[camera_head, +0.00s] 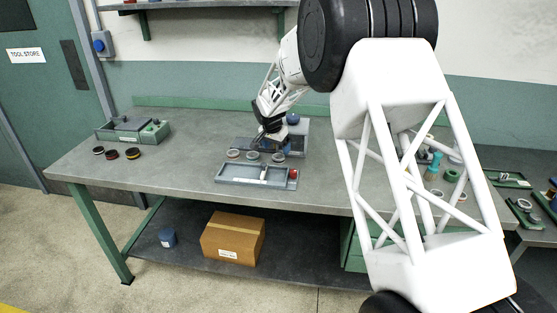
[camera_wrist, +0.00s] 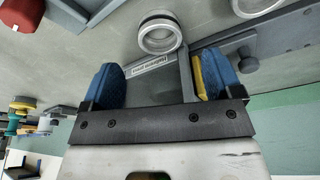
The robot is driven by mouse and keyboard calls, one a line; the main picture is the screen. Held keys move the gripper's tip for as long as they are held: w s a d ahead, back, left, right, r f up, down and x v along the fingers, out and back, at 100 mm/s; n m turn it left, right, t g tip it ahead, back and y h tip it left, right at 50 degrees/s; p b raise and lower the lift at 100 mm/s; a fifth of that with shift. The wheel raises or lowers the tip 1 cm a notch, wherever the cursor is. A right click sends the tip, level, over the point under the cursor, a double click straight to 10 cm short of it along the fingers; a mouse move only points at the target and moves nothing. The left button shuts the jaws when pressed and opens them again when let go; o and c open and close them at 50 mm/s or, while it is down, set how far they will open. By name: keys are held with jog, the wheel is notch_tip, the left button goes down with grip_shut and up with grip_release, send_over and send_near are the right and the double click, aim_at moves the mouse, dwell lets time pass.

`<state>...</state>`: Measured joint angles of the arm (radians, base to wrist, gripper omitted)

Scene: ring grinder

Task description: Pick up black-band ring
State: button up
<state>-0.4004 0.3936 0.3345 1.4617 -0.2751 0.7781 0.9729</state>
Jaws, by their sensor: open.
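A grey metal ring with a dark band (camera_wrist: 158,34) lies on the bench at the top middle of the wrist view. It appears to be the right one of three grey rings (camera_head: 278,157) in the head view. A second ring (camera_wrist: 256,4) is cut off by the wrist view's top edge; its band is hard to make out. My gripper (camera_wrist: 163,78) is open, with blue finger pads spread and no ring between them. It is over a grey fixture, behind the ring row (camera_head: 270,142). Which ring has the black band is not certain in the head view.
A grey tray (camera_head: 222,178) with a red block (camera_head: 294,173) lies in front of the rings. Several dark rings (camera_head: 111,154) and a grey-green box (camera_head: 104,132) stand at the left. The bench (camera_head: 180,180) is clear between. A yellow piece (camera_wrist: 197,75) shows beside one finger.

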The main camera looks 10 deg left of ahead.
aim_at(278, 155)
jog(key=shift+f, duration=0.1)
jog(key=shift+x, duration=2.5)
jog(key=shift+c, duration=0.3)
jog(key=c, duration=1)
